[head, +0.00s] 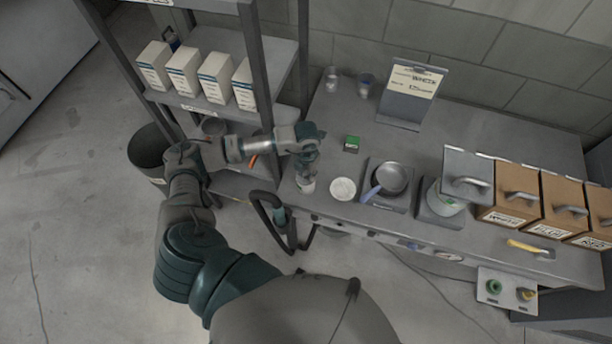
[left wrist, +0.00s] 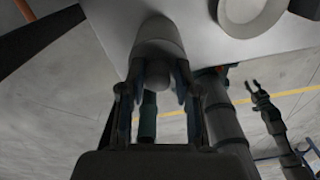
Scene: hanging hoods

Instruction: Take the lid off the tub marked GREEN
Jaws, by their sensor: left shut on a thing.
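My left gripper (head: 307,150) is shut on a small pale, cylinder-like vessel (head: 306,182) at the front left of the bench. The left wrist view shows the gripper (left wrist: 157,88) with its fingers on both sides of this pale body (left wrist: 155,45). Its marking cannot be read. A squat pale tub (head: 447,199) with a green label stands farther right, beside a raised grey hood panel (head: 466,172) with a handle; no gripper is near it. My right gripper (left wrist: 254,90) shows small in the left wrist view, fingers apart and empty; it is not clear in the head view.
A white round dish (head: 343,189) and a grey pan (head: 391,178) on a square base stand between vessel and tub. Brown hoods (head: 511,195) with handles line the right. A shelf rack (head: 247,60) stands close left.

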